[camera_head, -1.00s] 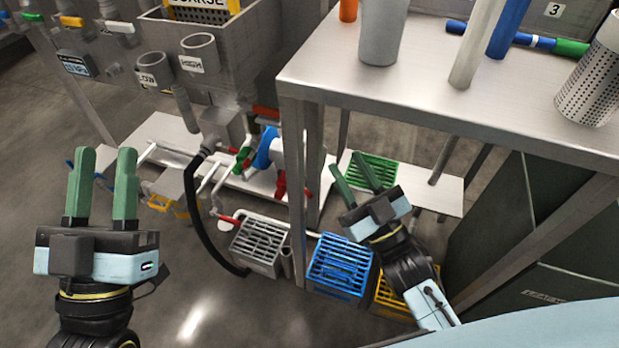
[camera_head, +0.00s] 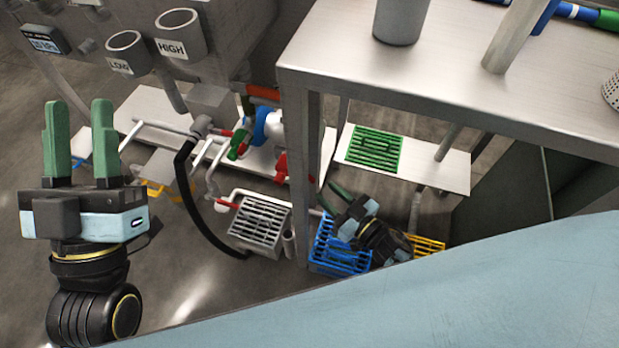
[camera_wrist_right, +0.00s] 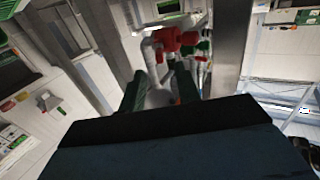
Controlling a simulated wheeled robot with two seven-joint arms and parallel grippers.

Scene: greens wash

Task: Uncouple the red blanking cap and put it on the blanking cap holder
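Red fittings show on the pipework under the wash unit in the head view. The largest red piece (camera_head: 282,166) is by the table's front leg and may be the blanking cap, but I cannot tell for sure. In the right wrist view a red fitting (camera_wrist_right: 178,41) is beyond my right fingertips, apart from them. I cannot make out the cap holder. My right gripper (camera_head: 334,196) is low, over the blue crate and to the right of the pipework; its fingers are apart and empty (camera_wrist_right: 160,90). My left gripper (camera_head: 80,120) is raised at the left, open and empty.
The steel table (camera_head: 430,75) and its front leg (camera_head: 303,190) stand close to my right gripper. A blue crate (camera_head: 335,258), yellow crate (camera_head: 430,246) and grey crate (camera_head: 259,222) are on the floor. A black hose (camera_head: 187,190) hangs left of the grey crate.

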